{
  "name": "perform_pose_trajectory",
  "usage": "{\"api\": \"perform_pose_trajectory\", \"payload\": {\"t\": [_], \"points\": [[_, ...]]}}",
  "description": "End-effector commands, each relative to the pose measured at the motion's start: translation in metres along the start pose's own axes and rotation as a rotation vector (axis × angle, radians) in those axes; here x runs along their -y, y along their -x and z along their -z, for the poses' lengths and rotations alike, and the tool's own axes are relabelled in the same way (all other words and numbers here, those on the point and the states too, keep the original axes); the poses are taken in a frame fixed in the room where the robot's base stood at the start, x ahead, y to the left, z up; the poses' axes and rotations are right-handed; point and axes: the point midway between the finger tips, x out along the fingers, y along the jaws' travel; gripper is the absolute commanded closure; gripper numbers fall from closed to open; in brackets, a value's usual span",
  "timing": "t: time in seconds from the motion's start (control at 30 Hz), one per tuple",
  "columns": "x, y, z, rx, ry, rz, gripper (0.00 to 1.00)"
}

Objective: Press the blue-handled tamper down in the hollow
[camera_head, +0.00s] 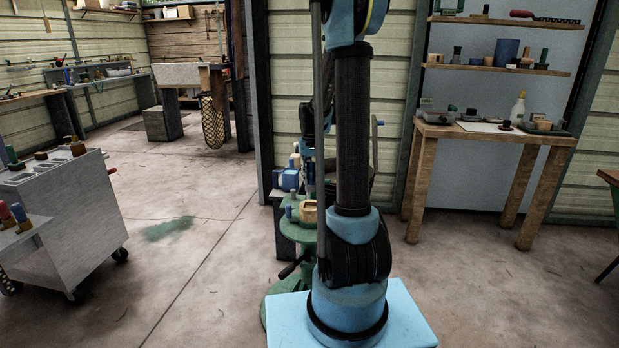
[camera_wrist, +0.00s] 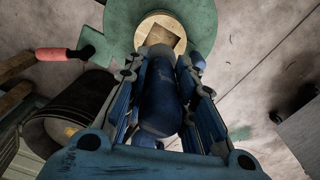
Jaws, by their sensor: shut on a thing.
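The blue-handled tamper (camera_wrist: 160,98) stands between the two fingers of my gripper (camera_wrist: 158,62) in the wrist view, and the fingers are shut on its handle. Its lower end points towards a round tan block (camera_wrist: 177,22) with a dark squarish hollow (camera_wrist: 160,36). Whether the tamper's foot touches the block or is inside the hollow cannot be told, as the handle and fingers hide it. The block sits on a round green stand (camera_wrist: 118,18). In the head view the block (camera_head: 309,213) and the green stand (camera_head: 300,233) show partly behind my arm, which hides most of the gripper.
A grey cart (camera_head: 70,205) stands at left and a wooden table (camera_head: 490,135) at right in the head view.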

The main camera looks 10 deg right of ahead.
Motion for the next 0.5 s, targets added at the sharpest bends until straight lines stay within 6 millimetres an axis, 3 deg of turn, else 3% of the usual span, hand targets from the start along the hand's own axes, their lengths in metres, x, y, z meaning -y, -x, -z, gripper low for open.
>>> {"api": "perform_pose_trajectory", "payload": {"t": [0.27,0.5], "points": [[0.000,-0.007,0.000,0.000,0.000,0.000,1.00],[0.001,-0.025,0.000,0.000,0.001,0.000,1.00]]}}
